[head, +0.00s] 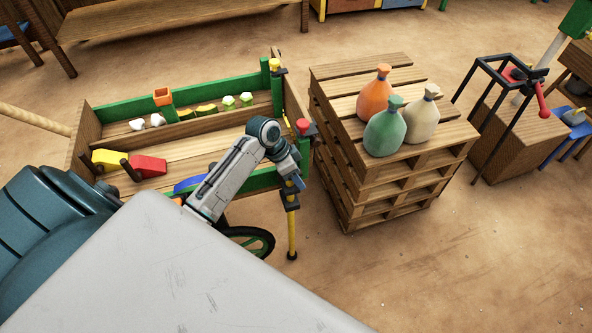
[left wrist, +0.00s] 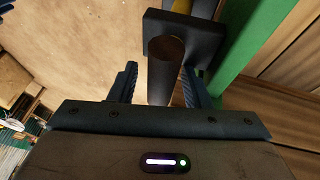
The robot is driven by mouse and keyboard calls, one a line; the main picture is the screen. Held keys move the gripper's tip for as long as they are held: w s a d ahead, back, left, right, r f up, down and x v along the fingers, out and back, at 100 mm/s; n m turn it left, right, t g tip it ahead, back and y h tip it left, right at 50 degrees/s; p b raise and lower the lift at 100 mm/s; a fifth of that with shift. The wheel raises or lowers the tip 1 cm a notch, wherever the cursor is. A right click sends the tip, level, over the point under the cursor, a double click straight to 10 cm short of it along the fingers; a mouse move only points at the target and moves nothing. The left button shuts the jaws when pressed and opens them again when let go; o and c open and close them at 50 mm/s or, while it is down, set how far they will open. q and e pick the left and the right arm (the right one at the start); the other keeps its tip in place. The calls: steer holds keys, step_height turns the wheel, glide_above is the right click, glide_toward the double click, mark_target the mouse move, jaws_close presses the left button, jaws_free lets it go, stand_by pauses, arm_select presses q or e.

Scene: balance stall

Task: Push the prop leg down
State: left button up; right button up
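The yellow prop leg (head: 292,234) stands upright at the near right corner of the wooden cart, with black collars and a dark foot at the ground. My left gripper (head: 298,183) is at the upper part of this leg. In the left wrist view, a dark round peg (left wrist: 164,78) sticks out of a black block (left wrist: 200,40) and lies between the two fingers of the left gripper (left wrist: 159,80). The fingers are apart, with a gap visible on the peg's left. A bit of yellow leg (left wrist: 181,6) shows behind the block. My right gripper is not in view.
The cart's green side board (head: 262,180) runs close beside the gripper. The cart bed holds yellow and red blocks (head: 149,166). A pallet stack (head: 345,165) with several bottle-shaped sacks (head: 385,132) stands right of the leg. Open floor lies at the front right.

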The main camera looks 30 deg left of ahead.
arm_select(q)
steer(key=shift+r, duration=0.15)
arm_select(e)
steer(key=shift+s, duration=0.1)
arm_select(q)
steer(key=v, duration=1)
steer(key=shift+a+r, duration=0.2)
steer(key=shift+r, duration=0.05)
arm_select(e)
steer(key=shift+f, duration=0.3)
